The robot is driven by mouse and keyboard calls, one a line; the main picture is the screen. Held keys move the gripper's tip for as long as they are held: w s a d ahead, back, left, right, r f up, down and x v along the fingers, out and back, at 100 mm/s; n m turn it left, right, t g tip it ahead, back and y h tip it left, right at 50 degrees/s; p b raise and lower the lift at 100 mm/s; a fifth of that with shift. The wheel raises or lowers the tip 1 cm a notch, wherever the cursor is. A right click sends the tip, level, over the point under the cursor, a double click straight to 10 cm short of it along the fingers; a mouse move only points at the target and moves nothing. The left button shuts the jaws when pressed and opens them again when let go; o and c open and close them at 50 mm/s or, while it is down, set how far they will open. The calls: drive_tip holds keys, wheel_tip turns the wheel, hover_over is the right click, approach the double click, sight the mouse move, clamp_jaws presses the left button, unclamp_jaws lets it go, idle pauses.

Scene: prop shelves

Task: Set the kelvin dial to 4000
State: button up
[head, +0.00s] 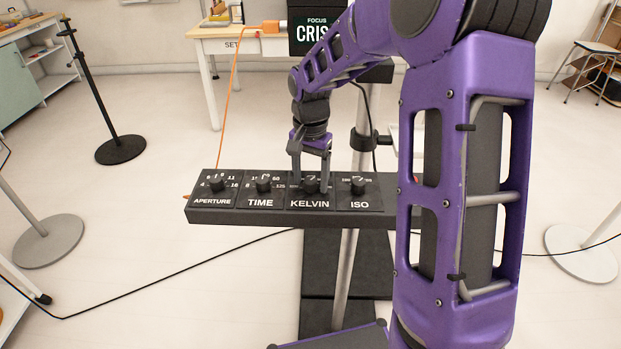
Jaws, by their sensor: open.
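The kelvin dial (311,185) is a black knob on a dark panel (290,217), above the white word KELVIN. My gripper (311,190) reaches down over it from above. Its two grey fingers stand on the left and right sides of the knob, open around it. I cannot tell whether they touch it. The fingers hide most of the dial's scale numbers, and the knob's setting cannot be read.
The aperture dial (217,186) and time dial (264,185) are left of the kelvin dial; the ISO dial (358,187) is close on its right. A screen (313,30) reading FOCUS CRIS stands behind. An orange cable (230,95) hangs at the left.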

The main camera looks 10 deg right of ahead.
clamp_jaws()
idle(0.3)
drive_tip(key=shift+r+n, duration=0.1)
drive_tip(key=shift+n, duration=0.2)
drive_tip(key=n+p, duration=0.2)
drive_tip(key=n, duration=0.1)
drive_tip(key=shift+r, duration=0.1)
drive_tip(key=n+p, duration=0.2)
drive_tip(key=n, duration=0.2)
drive_tip(key=n+p, duration=0.2)
drive_tip(key=n, duration=0.2)
drive_tip(key=shift+n, duration=0.3)
drive_tip(key=shift+n+p, duration=0.8)
drive_tip(key=shift+n, duration=1.1)
